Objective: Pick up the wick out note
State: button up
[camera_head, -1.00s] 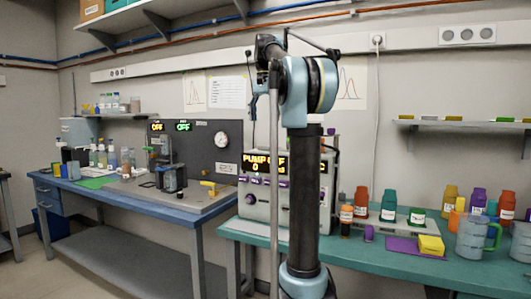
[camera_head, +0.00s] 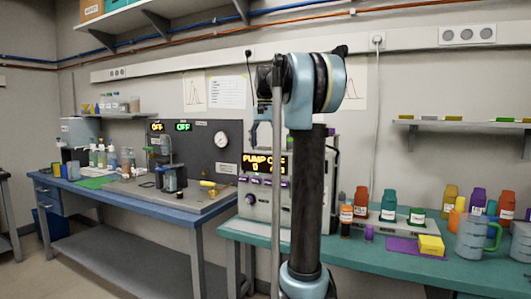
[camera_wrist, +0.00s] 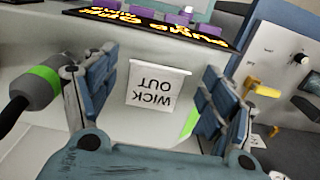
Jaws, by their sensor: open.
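The wick out note is a small white sheet with dark "WICK OUT" lettering, upside down in the wrist view (camera_wrist: 157,87). It hangs on or in front of a pale surface below the pump display. My gripper (camera_wrist: 156,103) is open, with one blue-grey finger on each side of the note in that view. No finger visibly touches it, and the remaining distance cannot be told. In the head view my gripper (camera_head: 262,132) is small and partly hidden by my arm, in front of the pump unit. I cannot make out the note there.
The pump unit (camera_head: 254,203) with orange lettering stands on the green bench (camera_head: 390,258). Coloured bottles, a yellow block (camera_head: 431,245) and a clear jug (camera_head: 470,238) stand to the right. The blue bench (camera_head: 190,214) at left holds apparatus and several bottles.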

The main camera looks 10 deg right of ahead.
jog(key=shift+f, duration=0.15)
jog(key=c, duration=0.8)
